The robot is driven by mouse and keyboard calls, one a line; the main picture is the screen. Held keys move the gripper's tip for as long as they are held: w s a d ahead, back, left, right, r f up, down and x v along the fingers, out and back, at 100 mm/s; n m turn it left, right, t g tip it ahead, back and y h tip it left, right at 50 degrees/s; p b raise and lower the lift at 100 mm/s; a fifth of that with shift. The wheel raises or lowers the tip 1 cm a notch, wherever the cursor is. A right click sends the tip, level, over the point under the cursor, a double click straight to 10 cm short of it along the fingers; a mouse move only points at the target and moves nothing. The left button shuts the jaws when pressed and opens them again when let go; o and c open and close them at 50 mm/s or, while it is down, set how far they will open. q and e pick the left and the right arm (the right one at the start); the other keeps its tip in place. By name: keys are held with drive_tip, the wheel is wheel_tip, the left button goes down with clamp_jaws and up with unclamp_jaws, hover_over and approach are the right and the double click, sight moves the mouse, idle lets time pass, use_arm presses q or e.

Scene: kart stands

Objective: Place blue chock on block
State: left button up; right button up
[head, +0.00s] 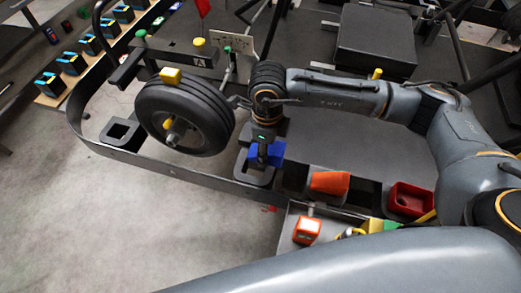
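The blue chock (276,153) is at my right gripper (262,158), whose arm reaches in from the right. The gripper points down, with a dark finger in front of the chock and blue showing on both sides of it. It appears shut on the chock. Directly below is a grey block (258,174) with a square outline. The chock overlaps its top in the picture; I cannot tell whether they touch. Another dark square block with a hollow top (122,133) sits on the frame left of the wheel. My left gripper is not in view.
The floor at lower left is clear.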

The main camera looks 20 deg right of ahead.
drive_tip(key=shift+w+a+f, duration=0.25)
drive_tip(key=shift+w+f, duration=0.7)
drive_tip(key=shift+f, duration=0.15)
wheel_tip(320, 180, down, 3)
drive_tip(key=shift+w+r+p, duration=0.1)
drive_tip(key=shift+w+p, duration=0.05)
drive_tip(key=shift+p, duration=1.05)
drive_tip(key=shift+f, duration=0.35)
drive_tip(key=shift+f, duration=0.1)
drive_tip(key=shift+f, duration=0.15)
drive_tip(key=o, duration=1.2)
drive_tip(key=shift+r, duration=0.2)
